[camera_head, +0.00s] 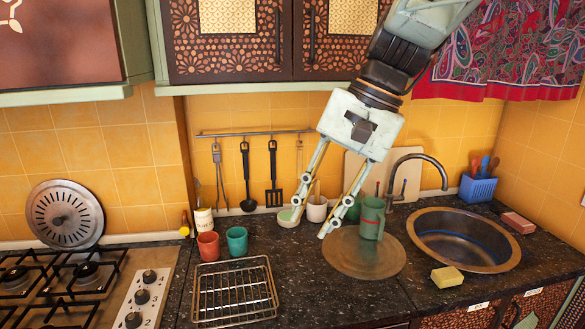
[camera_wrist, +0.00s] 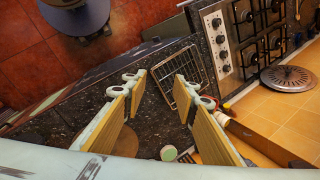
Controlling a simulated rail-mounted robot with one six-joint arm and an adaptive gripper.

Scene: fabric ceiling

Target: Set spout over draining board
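The tap's grey curved spout (camera_head: 432,162) rises behind the counter, and its tip hangs over the round sink (camera_head: 465,245). The round, brownish draining board (camera_head: 350,262) lies left of the sink; part of it shows behind a finger in the wrist view (camera_wrist: 98,140). My gripper (camera_head: 311,226) points down, left of the tap and near the draining board's left side. Its fingers are spread apart with nothing between them, as the wrist view also shows (camera_wrist: 155,80). The tap is not seen in the wrist view.
A green jug (camera_head: 372,217) stands on the draining board, close to my right finger and in front of the tap. A yellow sponge (camera_head: 447,276) lies before the sink. Red (camera_head: 208,246) and teal (camera_head: 237,241) cups and a wire rack (camera_head: 235,296) are left.

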